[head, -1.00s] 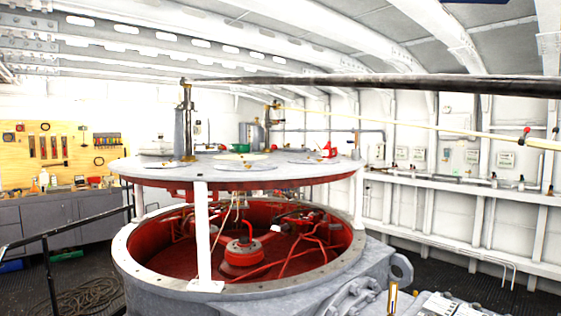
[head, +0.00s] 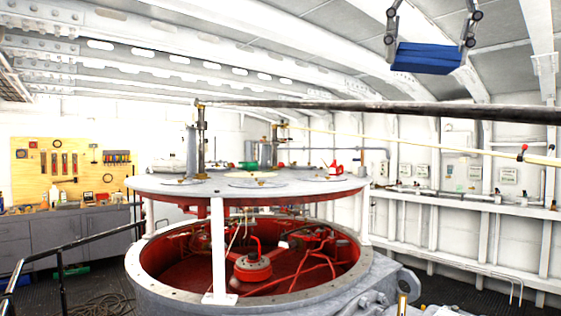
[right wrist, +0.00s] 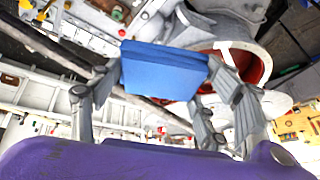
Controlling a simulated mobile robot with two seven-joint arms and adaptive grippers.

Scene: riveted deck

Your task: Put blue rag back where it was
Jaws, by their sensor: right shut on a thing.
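The blue rag (head: 427,58) is a flat, folded block at the upper right of the head view. My right gripper (head: 430,42) reaches down from the top edge and is shut on the rag, with one finger at each end of it. The rag also shows in the right wrist view (right wrist: 165,68), between the fingers of the right gripper (right wrist: 172,90). It is held in the air, apart from any surface. My left gripper is not in view.
A large round grey machine with a red interior (head: 180,275) stands in the middle, under a round top plate (head: 150,187). A long dark pole (head: 400,107) crosses above it. A workbench (head: 60,225) is at left, and a wall shelf (head: 470,201) is at right.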

